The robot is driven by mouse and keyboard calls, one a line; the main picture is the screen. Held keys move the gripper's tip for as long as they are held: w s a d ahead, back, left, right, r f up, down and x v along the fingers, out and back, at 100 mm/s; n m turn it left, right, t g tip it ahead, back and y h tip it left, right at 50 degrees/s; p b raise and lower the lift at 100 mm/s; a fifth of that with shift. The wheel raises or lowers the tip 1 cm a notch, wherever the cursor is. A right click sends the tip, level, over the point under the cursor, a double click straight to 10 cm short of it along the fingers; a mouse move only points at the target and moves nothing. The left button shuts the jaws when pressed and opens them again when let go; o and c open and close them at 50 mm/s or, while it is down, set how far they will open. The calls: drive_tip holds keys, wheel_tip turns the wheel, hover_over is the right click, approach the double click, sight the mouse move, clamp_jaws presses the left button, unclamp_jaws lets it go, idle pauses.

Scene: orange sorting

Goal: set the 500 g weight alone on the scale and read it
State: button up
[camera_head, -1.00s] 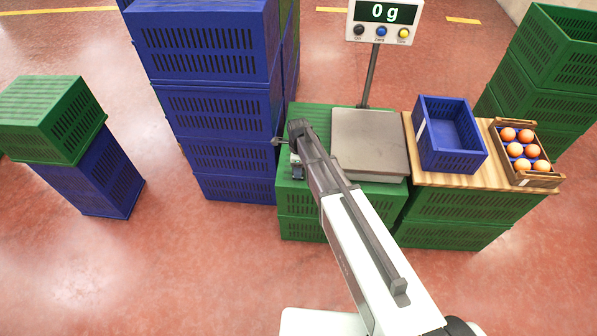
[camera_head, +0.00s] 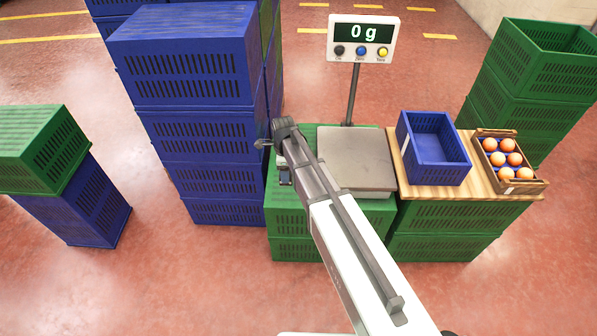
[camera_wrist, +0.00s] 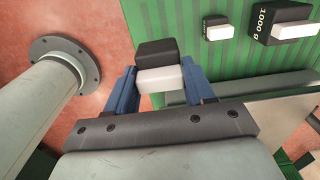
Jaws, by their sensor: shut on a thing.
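My gripper (camera_wrist: 165,83) is shut on a weight with a black top and a white lower part (camera_wrist: 157,78). Its label is not visible, so I cannot read its mass. In the head view my gripper (camera_head: 285,175) is at the left of the scale, over the green crate side, and the arm hides much of it. The scale's grey pan (camera_head: 355,160) is bare where I see it. Its display (camera_head: 363,32) reads 0 g. In the wrist view a weight marked 1000 g (camera_wrist: 275,20) and a smaller weight (camera_wrist: 216,27) stand on the green crate top.
An empty blue crate (camera_head: 403,150) and a wooden box of oranges (camera_head: 540,184) stand on a board right of the scale. A tall blue crate stack (camera_head: 205,140) rises close at the left of my gripper. Green crates (camera_head: 535,80) stand at the back right.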

drive_tip(key=shift+r, duration=0.25)
drive_tip(key=w+d+r+m, duration=0.1)
drive_tip(key=w+d, duration=0.1)
drive_tip(key=d, duration=0.3)
drive_tip(key=w+d+r+m, duration=0.1)
drive_tip(key=w+d+r, duration=0.1)
drive_tip(key=d, duration=0.4)
drive_tip(key=w+d+r, duration=0.1)
drive_tip(key=w+d, duration=0.2)
drive_tip(key=d, duration=0.2)
drive_tip(key=shift+w+d+r+m, duration=0.2)
drive_tip(key=shift+d+r+m, duration=0.05)
drive_tip(key=shift+r+m, duration=0.15)
clamp_jaws()
wheel_tip(320, 180, up, 5)
drive_tip(key=n, duration=0.2)
hover_over(355, 162)
drive_tip(key=shift+r+n, duration=0.1)
drive_tip(key=shift+n, duration=0.3)
unclamp_jaws()
drive_tip(key=shift+f, duration=4.9)
drive_tip(key=shift+f, duration=0.15)
drive_tip(key=o, duration=1.5)
drive_tip(key=shift+c, duration=0.2)
